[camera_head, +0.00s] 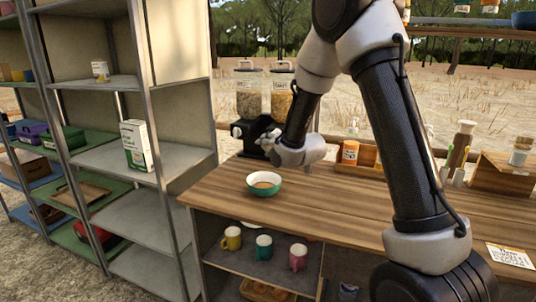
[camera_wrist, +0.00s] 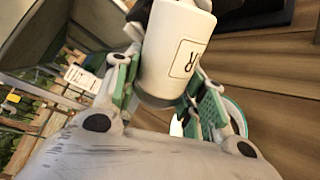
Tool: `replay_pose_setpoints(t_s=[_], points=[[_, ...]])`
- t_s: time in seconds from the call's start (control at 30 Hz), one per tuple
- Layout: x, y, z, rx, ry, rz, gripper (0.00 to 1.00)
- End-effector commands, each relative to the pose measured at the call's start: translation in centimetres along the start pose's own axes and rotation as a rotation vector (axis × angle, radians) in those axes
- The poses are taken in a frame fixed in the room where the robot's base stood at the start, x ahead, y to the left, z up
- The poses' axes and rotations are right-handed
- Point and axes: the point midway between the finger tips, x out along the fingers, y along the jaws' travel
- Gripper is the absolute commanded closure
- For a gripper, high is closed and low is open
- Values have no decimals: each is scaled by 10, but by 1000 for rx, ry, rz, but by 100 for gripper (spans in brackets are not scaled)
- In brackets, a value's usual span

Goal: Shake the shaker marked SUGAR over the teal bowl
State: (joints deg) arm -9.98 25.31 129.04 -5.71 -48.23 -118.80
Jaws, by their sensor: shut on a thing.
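My gripper (camera_wrist: 165,85) is shut on a white shaker (camera_wrist: 172,58). Only the letter R of its label shows, so I cannot read the full mark. The shaker looks tilted in the wrist view, and I cannot make it out in the head view. In the wrist view, part of a teal and white rim (camera_wrist: 237,112) shows behind the right finger. In the head view, my wrist is above and right of the bowl, and the fingers are hard to see.
Two cereal dispensers (camera_head: 249,92) on a dark base stand behind the bowl. An orange-labelled jar (camera_head: 350,152) sits in a wooden holder to the right. Several mugs (camera_head: 264,247) stand on the shelf below the counter. A metal shelf rack (camera_head: 150,180) is at the left.

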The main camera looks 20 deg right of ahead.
Motion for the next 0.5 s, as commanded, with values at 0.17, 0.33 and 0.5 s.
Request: replay_pose_setpoints(t_s=[0.17, 0.33, 0.5], points=[[0, 1, 0, 0, 0, 0, 84], [3, -9, -5, 0, 2, -2, 84], [12, -34, -21, 0, 2, -3, 84]])
